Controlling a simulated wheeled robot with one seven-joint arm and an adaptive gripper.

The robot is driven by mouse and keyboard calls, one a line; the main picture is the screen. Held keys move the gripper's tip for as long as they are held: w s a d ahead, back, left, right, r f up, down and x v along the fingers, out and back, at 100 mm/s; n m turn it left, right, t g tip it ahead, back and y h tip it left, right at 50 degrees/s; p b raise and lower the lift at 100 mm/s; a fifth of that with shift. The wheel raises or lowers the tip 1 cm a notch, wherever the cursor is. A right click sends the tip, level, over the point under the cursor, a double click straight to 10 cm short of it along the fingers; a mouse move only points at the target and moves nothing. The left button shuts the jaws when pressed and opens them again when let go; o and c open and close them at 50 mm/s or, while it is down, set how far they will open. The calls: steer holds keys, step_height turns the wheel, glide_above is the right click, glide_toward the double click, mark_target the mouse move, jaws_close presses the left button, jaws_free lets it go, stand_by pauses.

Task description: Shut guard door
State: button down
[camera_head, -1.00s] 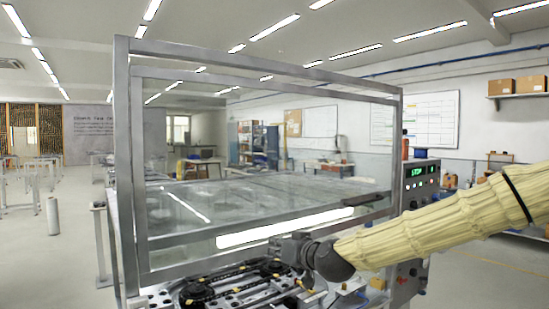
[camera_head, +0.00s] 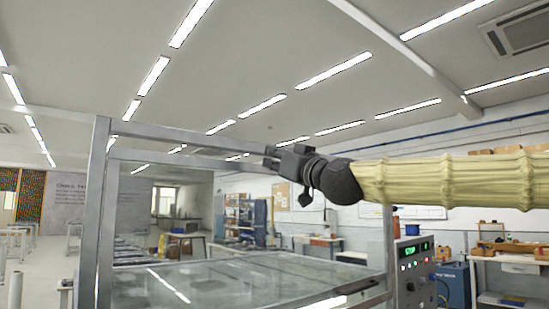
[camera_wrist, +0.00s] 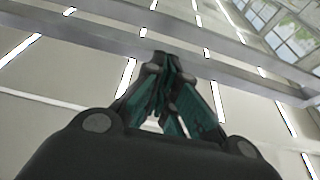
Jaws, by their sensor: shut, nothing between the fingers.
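The guard is a grey metal frame with clear panels. Its left post (camera_head: 98,215) and top bar (camera_head: 190,137) show in the head view. My gripper (camera_head: 270,158) is at top-bar height, overlapping the right part of the bars in the picture. Contact cannot be told. In the wrist view the fingers (camera_wrist: 160,62) are together and empty, with a grey bar (camera_wrist: 225,50) behind them.
A control panel (camera_head: 412,265) with a green display stands right of the guard. A blue cabinet (camera_head: 455,285) and a workbench (camera_head: 510,265) lie farther right. Open floor lies at the far left. Above is ceiling with light strips.

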mark_target(251, 152)
steer(key=p+x, duration=0.2)
steer(key=x, duration=0.5)
steer(key=shift+f, duration=0.2)
